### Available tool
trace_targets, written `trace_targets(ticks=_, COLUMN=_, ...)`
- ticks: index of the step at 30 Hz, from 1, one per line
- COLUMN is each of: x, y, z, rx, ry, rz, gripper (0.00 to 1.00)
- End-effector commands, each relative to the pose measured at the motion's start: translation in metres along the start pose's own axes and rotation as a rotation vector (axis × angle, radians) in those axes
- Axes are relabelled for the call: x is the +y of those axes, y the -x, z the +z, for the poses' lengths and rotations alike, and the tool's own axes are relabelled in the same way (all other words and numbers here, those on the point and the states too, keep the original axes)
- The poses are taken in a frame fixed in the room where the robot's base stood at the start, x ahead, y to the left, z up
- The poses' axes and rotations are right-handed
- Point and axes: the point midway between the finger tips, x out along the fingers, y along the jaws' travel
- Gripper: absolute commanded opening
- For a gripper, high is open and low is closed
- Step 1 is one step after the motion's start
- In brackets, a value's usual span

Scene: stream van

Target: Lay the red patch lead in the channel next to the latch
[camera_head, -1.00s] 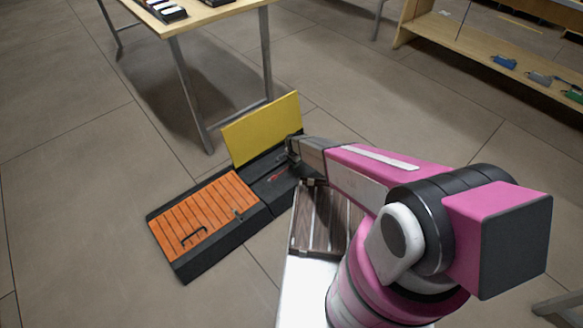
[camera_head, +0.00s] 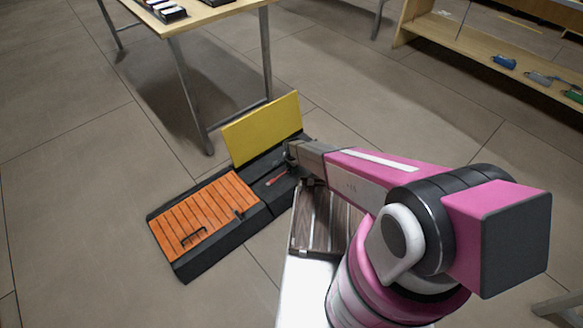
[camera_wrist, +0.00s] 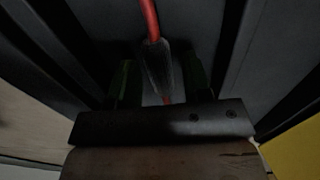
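The red patch lead (camera_head: 277,180) shows as a short red piece in the open dark bay (camera_head: 262,170) of the floor box. In the wrist view the red lead (camera_wrist: 151,20) runs down from the top edge into a greyish, see-through sleeve. My gripper (camera_head: 290,152) reaches low over the right end of the bay. Its two dark fingers (camera_wrist: 159,82) stand apart, one on each side of the sleeve, with small gaps showing. A small dark piece (camera_head: 239,213) at the orange cover's right edge may be the latch; I cannot tell. The fingertips are hidden in the head view.
A raised yellow lid (camera_head: 261,129) stands behind the bay. An orange slatted cover (camera_head: 203,216) with a black handle (camera_head: 193,238) lies left of it. A wooden table (camera_head: 212,13) stands behind, and a low shelf (camera_head: 480,60) at right. Floor (camera_head: 80,200) on the left is clear.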

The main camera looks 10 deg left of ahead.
Motion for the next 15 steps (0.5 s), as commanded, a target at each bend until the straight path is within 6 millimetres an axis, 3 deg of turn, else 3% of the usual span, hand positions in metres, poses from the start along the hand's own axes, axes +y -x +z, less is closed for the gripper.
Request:
trace_targets(ticks=10, x=0.000, y=0.001, z=0.000, rx=0.000, ry=0.000, rz=0.000, gripper=0.51)
trace_targets(ticks=15, x=0.001, y=0.011, z=0.000, rx=0.000, ry=0.000, rz=-0.001, gripper=0.51)
